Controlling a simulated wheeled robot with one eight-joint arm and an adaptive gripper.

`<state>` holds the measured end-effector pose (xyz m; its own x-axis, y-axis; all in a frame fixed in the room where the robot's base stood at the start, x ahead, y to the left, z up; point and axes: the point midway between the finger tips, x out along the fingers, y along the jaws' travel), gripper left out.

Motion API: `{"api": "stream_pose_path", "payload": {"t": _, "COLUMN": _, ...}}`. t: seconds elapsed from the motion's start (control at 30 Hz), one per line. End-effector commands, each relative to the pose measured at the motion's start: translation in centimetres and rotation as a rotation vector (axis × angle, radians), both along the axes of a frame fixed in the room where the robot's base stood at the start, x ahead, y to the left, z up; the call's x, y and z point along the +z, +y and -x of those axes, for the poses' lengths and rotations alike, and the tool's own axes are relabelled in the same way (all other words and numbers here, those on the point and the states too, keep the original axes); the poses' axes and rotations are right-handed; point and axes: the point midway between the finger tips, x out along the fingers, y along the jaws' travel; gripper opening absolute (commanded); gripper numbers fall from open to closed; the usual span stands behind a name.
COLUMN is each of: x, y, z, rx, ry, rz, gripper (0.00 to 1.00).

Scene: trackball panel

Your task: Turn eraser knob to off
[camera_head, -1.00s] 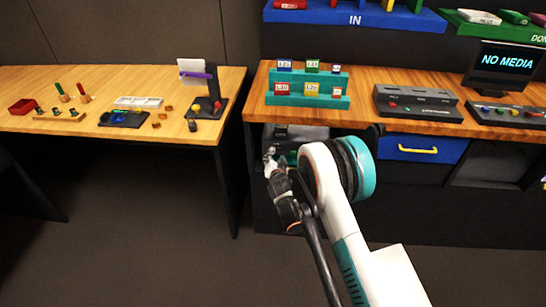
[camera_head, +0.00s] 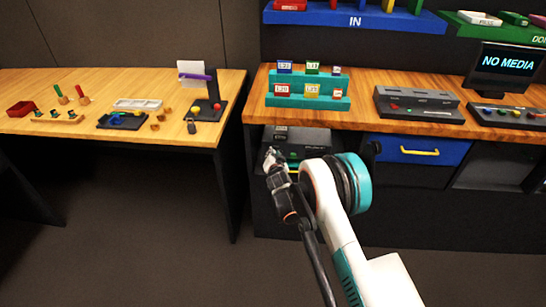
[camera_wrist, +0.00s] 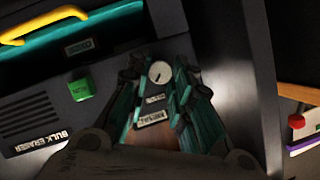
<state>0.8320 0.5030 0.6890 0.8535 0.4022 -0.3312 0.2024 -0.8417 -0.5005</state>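The bulk eraser (camera_wrist: 30,115) is a dark box with a "BULK ERASER" label and a green button (camera_wrist: 80,89). Its round, pale knob (camera_wrist: 160,74) with a dark pointer mark shows between my fingertips in the wrist view, with small labels below it. My gripper (camera_wrist: 157,68) is open, its teal-and-black fingers on either side of the knob. I cannot tell whether they touch it. In the head view the eraser (camera_head: 308,136) sits in the bay under the wooden desk, and my gripper (camera_head: 270,156) is at the bay's left front.
A yellow handle (camera_wrist: 40,22) crosses the eraser's upper left in the wrist view. A blue drawer (camera_head: 412,148) is right of the bay. The wooden desk (camera_head: 362,108) above holds a teal card rack (camera_head: 307,92). A side table (camera_head: 75,85) stands left, with open floor before it.

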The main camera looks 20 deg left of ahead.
Motion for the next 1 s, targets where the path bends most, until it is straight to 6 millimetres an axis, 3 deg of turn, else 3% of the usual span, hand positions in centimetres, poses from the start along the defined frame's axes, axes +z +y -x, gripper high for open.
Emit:
{"api": "stream_pose_path", "payload": {"t": 0.47, "x": 0.05, "y": 0.17, "z": 0.07, "rx": 0.001, "ry": -0.022, "rz": 0.093, "gripper": 0.00}}
{"api": "stream_pose_path", "payload": {"t": 1.0, "x": 0.09, "y": 0.57, "z": 0.18, "rx": 0.000, "ry": -0.123, "rz": 0.516, "gripper": 0.00}}
